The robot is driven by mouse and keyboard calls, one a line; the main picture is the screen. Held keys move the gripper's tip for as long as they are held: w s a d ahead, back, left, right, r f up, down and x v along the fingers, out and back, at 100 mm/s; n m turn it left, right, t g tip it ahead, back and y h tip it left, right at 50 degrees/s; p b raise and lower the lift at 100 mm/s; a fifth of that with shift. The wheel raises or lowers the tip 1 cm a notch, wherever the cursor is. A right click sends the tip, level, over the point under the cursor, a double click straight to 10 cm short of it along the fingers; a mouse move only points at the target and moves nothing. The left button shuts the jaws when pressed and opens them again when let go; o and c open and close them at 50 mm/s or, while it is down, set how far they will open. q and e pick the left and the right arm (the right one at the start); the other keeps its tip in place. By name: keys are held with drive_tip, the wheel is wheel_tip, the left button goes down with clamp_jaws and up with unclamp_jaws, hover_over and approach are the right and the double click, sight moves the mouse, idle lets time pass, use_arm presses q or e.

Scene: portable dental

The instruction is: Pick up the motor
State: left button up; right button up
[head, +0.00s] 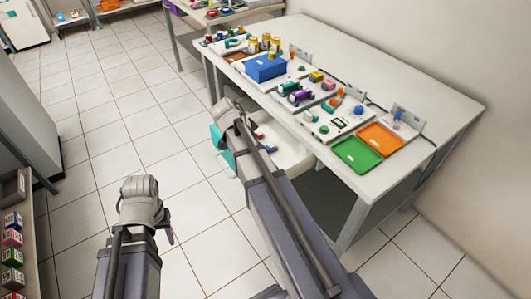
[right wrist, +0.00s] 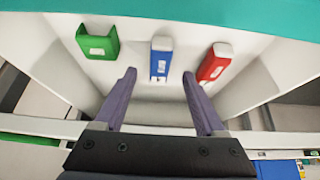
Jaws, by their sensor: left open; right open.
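Small cylindrical parts lie on the white workbench (head: 405,92): a dark one with green ends (head: 286,88) and a purple-and-green one (head: 300,97). Either could be the motor; I cannot tell which. My right gripper (right wrist: 159,76) is open and empty over a white open bin with a teal edge, below the bench's front side. In the head view my right arm covers most of that gripper. My left gripper (head: 168,237) hangs low over the tiled floor, away from the bench, with its fingers mostly hidden by the wrist.
The bin holds a green holder (right wrist: 98,40), a blue one (right wrist: 161,58) and a red one (right wrist: 214,63). On the bench are a blue box (head: 266,67), a green tray (head: 358,154) and an orange tray (head: 381,138). A shelf of small boxes (head: 12,245) stands at left.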

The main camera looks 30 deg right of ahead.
drive_tip(key=b+x, duration=0.2)
drive_tip(key=x, duration=0.1)
drive_tip(key=shift+d+f, duration=0.25)
drive_tip(key=shift+d, duration=0.1)
drive_tip(key=shift+r, duration=0.1)
clamp_jaws()
